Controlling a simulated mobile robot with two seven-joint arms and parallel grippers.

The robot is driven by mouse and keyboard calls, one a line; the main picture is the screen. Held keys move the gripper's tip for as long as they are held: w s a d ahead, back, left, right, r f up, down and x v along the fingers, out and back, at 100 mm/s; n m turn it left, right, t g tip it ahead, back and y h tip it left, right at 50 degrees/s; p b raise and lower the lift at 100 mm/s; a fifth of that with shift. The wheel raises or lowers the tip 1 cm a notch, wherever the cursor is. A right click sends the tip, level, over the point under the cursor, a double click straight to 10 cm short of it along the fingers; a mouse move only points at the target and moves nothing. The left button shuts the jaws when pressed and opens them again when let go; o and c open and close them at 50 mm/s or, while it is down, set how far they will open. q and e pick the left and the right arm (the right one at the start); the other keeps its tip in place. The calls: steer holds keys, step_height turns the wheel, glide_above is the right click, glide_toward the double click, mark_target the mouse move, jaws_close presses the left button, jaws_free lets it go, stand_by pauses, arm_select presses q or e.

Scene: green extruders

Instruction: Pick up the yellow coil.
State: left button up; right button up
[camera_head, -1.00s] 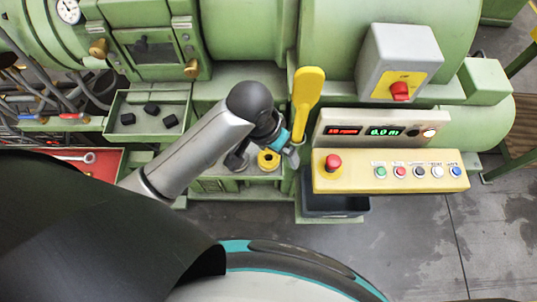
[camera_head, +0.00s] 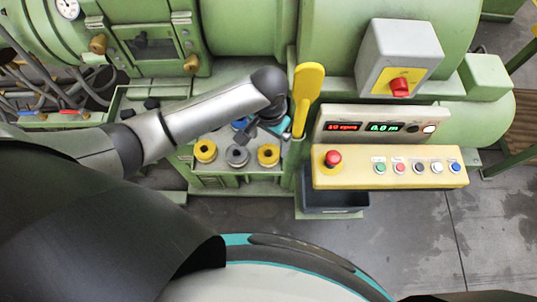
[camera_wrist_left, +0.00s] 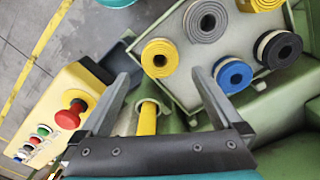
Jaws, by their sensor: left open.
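A yellow coil (camera_head: 268,155) stands at the right front of a green tray; it also shows in the wrist view (camera_wrist_left: 160,58). A second yellow coil (camera_head: 205,150) stands at the tray's left and is partly cut off at the top of the wrist view (camera_wrist_left: 262,3). My left gripper (camera_head: 262,130) is above the tray's back right in the head view, partly hidden by its own wrist. In the wrist view its fingers (camera_wrist_left: 160,75) are apart with no coil held between them; the nearer yellow coil appears around and beyond the tip gap. My right gripper is not in view.
A grey coil (camera_head: 237,155) stands between the yellow ones, with a blue coil (camera_wrist_left: 233,75) and a black coil (camera_wrist_left: 278,50) behind. A yellow lever (camera_head: 308,95) rises close right of my gripper. A button panel (camera_head: 440,172) and dark bin (camera_head: 335,202) are further right.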

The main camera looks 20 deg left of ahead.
mark_target(269, 152)
arm_select(q)
steer(key=shift+f+b, duration=0.4)
steer(key=shift+f, duration=2.75)
steer(key=shift+c, duration=0.2)
steer(key=c, duration=1.4)
